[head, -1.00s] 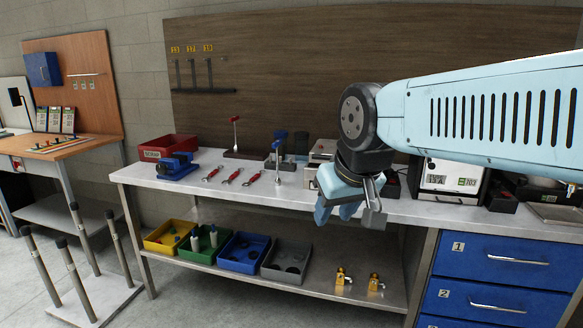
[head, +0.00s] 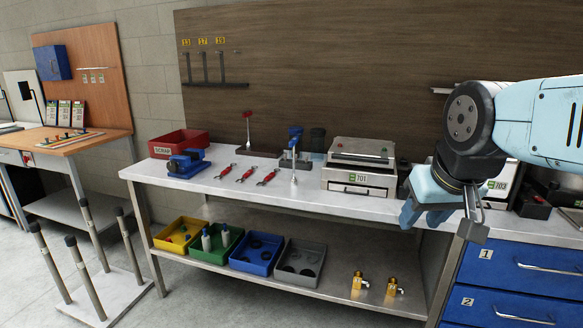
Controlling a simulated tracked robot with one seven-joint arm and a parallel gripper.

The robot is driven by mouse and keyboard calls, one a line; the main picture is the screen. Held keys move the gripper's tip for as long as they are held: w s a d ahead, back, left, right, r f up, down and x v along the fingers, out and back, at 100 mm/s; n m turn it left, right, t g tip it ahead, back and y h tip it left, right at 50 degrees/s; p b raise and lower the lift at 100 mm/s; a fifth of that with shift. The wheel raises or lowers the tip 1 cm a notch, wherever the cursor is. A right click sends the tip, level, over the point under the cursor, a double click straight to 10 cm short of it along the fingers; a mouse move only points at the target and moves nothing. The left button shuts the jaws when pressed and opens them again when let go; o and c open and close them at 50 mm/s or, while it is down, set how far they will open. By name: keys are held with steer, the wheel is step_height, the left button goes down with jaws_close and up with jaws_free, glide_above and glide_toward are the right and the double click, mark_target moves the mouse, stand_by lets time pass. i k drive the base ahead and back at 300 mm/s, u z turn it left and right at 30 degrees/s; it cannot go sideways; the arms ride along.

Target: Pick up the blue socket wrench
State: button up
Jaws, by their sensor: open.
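The blue socket wrench (head: 294,145) stands upright on the bench, its blue part at the top and a silver shaft below. A small dark block or stand is beside or behind its shaft; I cannot tell whether it holds the wrench. My gripper (head: 440,222) is open and points downward near the bench's front edge, well to the right of the wrench. It is apart from the wrench, with a grey metal machine between them in the picture. No object shows between the fingers.
The white bench top (head: 225,190) holds several red-handled wrenches (head: 245,174), a blue vise (head: 187,163), a red scrap bin (head: 180,142), a red-topped upright tool (head: 248,128) and the grey machine (head: 360,168). Coloured bins (head: 256,253) and brass fittings (head: 359,281) are on the lower shelf.

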mark_target(292, 143)
steer(key=z, duration=0.05)
steer(key=i, duration=1.5)
steer(key=u, duration=0.05)
